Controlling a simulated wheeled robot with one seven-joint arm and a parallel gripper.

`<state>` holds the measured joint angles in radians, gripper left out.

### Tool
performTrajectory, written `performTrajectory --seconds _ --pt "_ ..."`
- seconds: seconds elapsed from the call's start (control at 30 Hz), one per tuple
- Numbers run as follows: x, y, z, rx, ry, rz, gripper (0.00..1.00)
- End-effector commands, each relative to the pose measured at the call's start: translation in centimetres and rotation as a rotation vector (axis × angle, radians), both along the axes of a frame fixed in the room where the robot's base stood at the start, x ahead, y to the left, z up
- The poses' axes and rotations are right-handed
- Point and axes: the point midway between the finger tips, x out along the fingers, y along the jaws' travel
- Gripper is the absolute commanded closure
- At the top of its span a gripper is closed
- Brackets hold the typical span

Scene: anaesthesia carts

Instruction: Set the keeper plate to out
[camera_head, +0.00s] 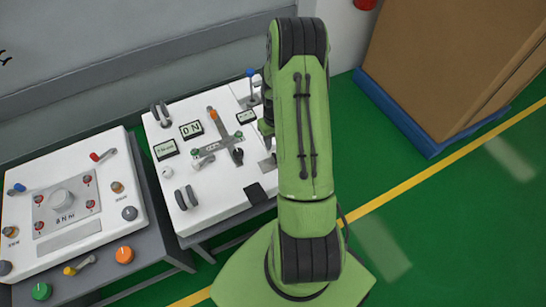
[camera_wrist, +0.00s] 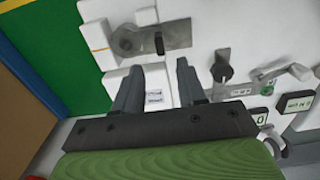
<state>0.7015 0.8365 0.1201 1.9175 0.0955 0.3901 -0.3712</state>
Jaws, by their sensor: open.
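A small white label (camera_wrist: 154,97) shows between the fingers.
The panel carries a cross-shaped grey slot plate (camera_head: 217,143), a blue-topped lever (camera_head: 250,73) and several small displays. A dark knob (camera_wrist: 221,68) is right of my fingers. Another control panel (camera_head: 75,238) is at left.

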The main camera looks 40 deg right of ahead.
Motion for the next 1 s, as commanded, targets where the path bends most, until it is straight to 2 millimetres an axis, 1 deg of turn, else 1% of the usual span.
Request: performTrajectory --seconds 0.03,0.1,0.2,0.3,0.43,0.7,0.73,0.9,1.0 --pt "-0.1 0.1 -1.8 0.003 0.003 0.000 0.60" --pt "-0.1 0.0 -3.5 0.002 0.004 0.000 0.60" --pt "-0.1 0.1 -5.9 0.002 0.003 0.000 0.60" --pt "0.0 0.0 -7.8 0.001 0.001 0.001 0.60" --pt "0.0 0.0 -9.1 -0.001 0.001 0.000 0.60" --pt "0.0 0.0 -9.3 -0.001 -0.001 0.000 0.60" --pt "0.0 0.0 -9.3 -0.001 -0.001 0.000 0.61" --pt "0.0 0.0 -9.3 -0.001 0.000 0.000 0.87" --pt "0.0 0.0 -9.3 -0.001 0.000 0.000 1.00"
